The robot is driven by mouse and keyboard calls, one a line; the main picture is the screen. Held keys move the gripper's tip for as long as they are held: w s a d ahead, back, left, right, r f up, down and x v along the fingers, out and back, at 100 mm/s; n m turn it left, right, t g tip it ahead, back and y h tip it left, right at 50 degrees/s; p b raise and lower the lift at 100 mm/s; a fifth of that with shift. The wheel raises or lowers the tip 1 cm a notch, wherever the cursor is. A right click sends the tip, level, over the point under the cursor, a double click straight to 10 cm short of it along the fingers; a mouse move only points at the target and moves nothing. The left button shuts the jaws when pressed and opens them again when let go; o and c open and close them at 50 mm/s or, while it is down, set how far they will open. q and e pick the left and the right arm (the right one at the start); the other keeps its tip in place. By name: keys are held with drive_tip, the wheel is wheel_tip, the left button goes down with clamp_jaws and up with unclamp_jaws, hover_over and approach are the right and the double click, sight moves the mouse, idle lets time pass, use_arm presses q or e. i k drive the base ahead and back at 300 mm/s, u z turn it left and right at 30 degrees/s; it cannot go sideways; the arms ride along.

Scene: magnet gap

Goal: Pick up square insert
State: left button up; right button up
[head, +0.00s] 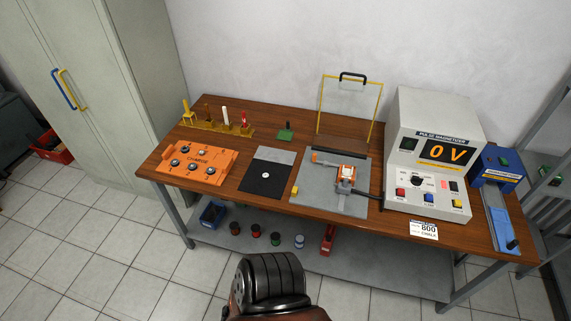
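I cannot clearly identify the square insert. An orange block (193,163) at the left of the wooden table holds several small metal pieces with dark surrounds, too small to tell their shape. A small green square piece with a dark upright knob (286,131) stands near the back middle. A grey plate fixture (318,198) right of the middle carries an orange and white clamp-like part (346,174). Neither gripper can be made out in the head view.
A yellow rack (210,126) holds upright tools. A black and grey pad (266,178) lies mid-table. A clear yellow-framed guard (350,108) stands behind the fixture. A white magnetizer (402,150) reading 0 V and a blue device (496,168) fill the right. Small items sit on the lower shelf (376,268).

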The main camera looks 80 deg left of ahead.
sight(346, 172)
drive_tip(key=u, duration=2.15)
